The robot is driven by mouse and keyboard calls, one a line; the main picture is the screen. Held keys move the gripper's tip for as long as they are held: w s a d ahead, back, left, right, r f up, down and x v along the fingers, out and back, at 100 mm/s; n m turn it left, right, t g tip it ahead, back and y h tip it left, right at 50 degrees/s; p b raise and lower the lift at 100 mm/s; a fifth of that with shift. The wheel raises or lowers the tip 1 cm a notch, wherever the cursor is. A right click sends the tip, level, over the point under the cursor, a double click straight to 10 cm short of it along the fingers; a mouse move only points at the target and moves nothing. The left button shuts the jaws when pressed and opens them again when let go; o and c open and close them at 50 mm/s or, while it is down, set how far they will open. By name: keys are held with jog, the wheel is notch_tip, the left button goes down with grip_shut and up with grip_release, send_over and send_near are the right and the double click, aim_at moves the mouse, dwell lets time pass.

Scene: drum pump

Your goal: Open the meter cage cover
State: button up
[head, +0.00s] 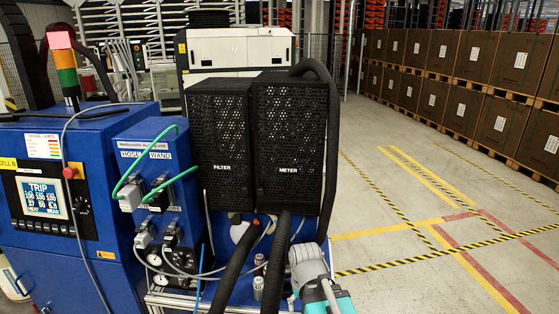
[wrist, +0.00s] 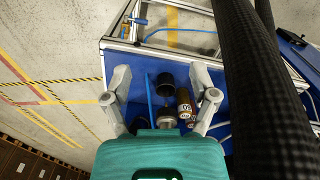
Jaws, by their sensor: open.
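The meter cage (head: 290,140) is a black perforated box marked METER in the head view. Its front cover looks shut, flush with the box. A thick black hose runs over its top and down its right side. My gripper (wrist: 160,75) is open and empty in the wrist view, its two grey fingers spread above a blue bench top. In the head view my arm is low in the picture, below and in front of the meter cage and apart from it. The meter cage is not recognisable in the wrist view.
A matching filter cage (head: 219,140) stands close at the left. A thick corrugated hose (wrist: 258,95) passes right of my gripper. A black cup (wrist: 165,83) and brown can (wrist: 185,103) stand below it. The blue cabinet (head: 60,205) is left; open floor (head: 400,220) is right.

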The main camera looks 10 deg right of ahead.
jog(key=w+h, duration=0.1)
jog(key=n+t+h+p, duration=0.2)
jog(key=n+t+h, duration=0.8)
jog(key=t, duration=0.4)
send_near(259, 193)
jog(key=v, duration=0.3)
jog(key=shift+s+f, duration=0.1)
jog(key=shift+d, duration=0.1)
jog(key=x, duration=1.3)
jog(key=shift+w+d, duration=0.2)
jog(key=shift+w, duration=0.15)
